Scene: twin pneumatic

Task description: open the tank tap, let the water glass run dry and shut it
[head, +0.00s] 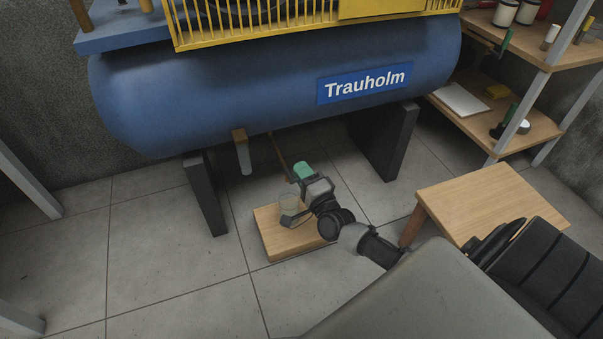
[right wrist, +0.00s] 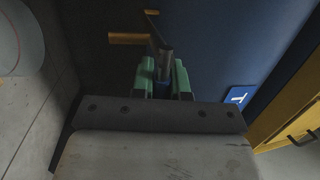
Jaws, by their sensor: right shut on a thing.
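The blue tank (head: 220,95) lies across the head view on dark legs. A thin brass-coloured pipe (head: 278,155) runs down from its underside to my right gripper (head: 301,171). The green fingers of my right gripper are shut on the tank tap, whose grey metal end (right wrist: 165,60) shows between them in the right wrist view; its turn position is hard to tell. A small cylinder with a brass top (head: 242,155) hangs under the tank; I cannot see water in it. My left gripper is out of view.
The wooden block (head: 272,238) sits on the tiled floor. Dark tank legs (head: 204,190) (head: 386,140) stand on both sides. A wooden stool (head: 495,200) is at the right, with a shelf (head: 530,130) of items behind.

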